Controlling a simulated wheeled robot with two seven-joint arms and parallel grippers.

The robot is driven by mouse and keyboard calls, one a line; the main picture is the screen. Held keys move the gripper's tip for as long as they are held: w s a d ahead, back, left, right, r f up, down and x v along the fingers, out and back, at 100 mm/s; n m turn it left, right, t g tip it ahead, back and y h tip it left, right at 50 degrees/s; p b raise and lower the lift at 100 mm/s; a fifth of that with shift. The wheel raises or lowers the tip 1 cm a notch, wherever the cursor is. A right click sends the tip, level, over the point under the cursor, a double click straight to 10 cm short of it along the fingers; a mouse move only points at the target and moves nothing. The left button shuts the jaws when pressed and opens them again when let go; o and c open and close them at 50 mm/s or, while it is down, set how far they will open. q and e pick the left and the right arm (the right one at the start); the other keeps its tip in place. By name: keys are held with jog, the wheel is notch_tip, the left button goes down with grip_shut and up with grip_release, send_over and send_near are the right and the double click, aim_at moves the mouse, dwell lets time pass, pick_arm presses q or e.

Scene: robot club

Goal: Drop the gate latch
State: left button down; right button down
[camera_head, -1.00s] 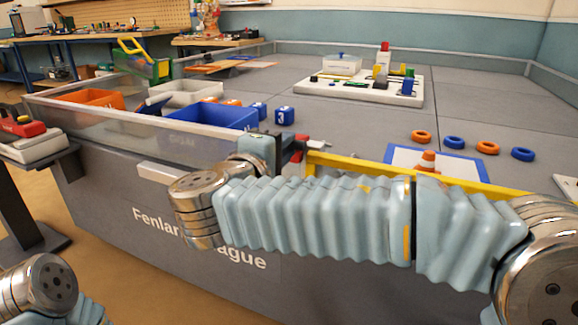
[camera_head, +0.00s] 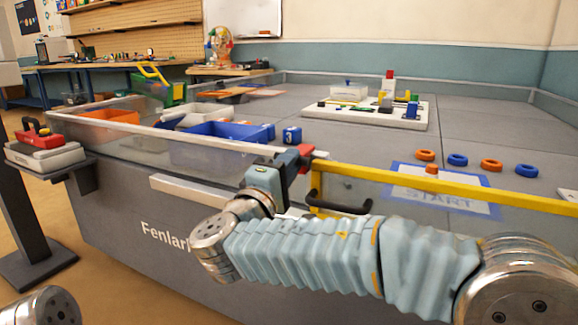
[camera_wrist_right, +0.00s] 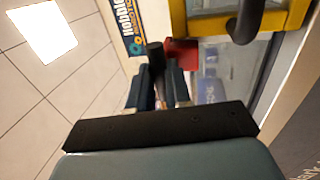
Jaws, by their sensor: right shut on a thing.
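The gate (camera_head: 450,186) has a yellow frame with a clear panel and a black handle (camera_head: 340,206). It stands in line with the arena's front wall. The red latch block (camera_head: 305,152) sits at the gate's left end, beside the wall's end. My right gripper (camera_head: 287,158) is at this latch, partly hidden by its own wrist. In the right wrist view, its fingers (camera_wrist_right: 157,88) are shut on the dark latch lever (camera_wrist_right: 155,58), next to the red block (camera_wrist_right: 181,52). The gate frame (camera_wrist_right: 205,28) is just beyond. My left gripper is out of view.
Blue (camera_head: 215,148) and orange (camera_head: 108,116) bins stand behind the clear wall. Several orange and blue rings (camera_head: 457,160) lie behind the gate, near the START mat (camera_head: 440,198). A side stand at left holds a red-handled device (camera_head: 42,148).

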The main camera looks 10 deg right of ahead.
jog(key=c, duration=1.1)
grip_release()
jog(key=shift+f, duration=0.1)
jog(key=shift+o, duration=0.2)
jog(key=v, duration=1.3)
jog(key=shift+s+a+p, duration=0.25)
jog(key=shift+s+p, duration=0.05)
